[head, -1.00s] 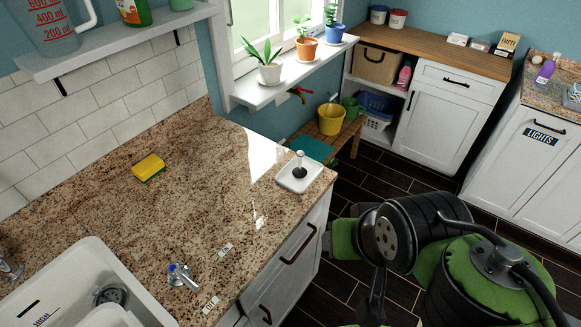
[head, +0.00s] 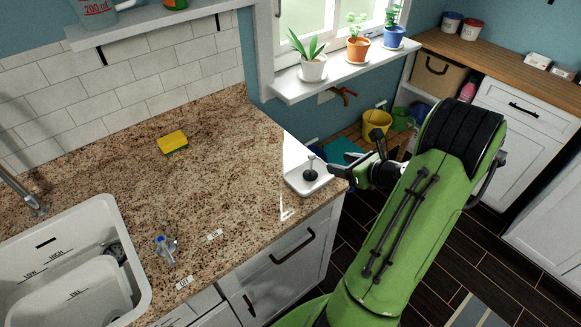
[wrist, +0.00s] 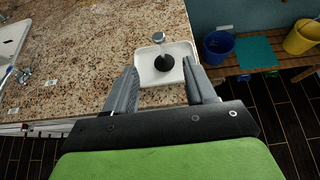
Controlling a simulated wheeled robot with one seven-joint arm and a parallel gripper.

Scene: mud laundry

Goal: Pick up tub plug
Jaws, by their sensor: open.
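The tub plug (head: 310,173) is a black rubber stopper with a pale metal knob on a short stem. It stands upright in a small white square dish (head: 296,186) at the right end of the granite counter. In the wrist view the plug (wrist: 164,60) and the dish (wrist: 149,76) lie ahead of my gripper (wrist: 163,80). Its two grey fingers are apart with nothing between them, and the plug stands beyond their tips. In the head view my arm reaches in from the right, and the gripper end is beside the dish, partly hidden by the arm.
A yellow and green sponge (head: 172,141) lies on the granite counter (head: 150,200). A sink (head: 130,225) is at the left. Potted plants stand on the window sill (head: 345,72). A low wooden bench with a yellow bucket (head: 377,122) is behind.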

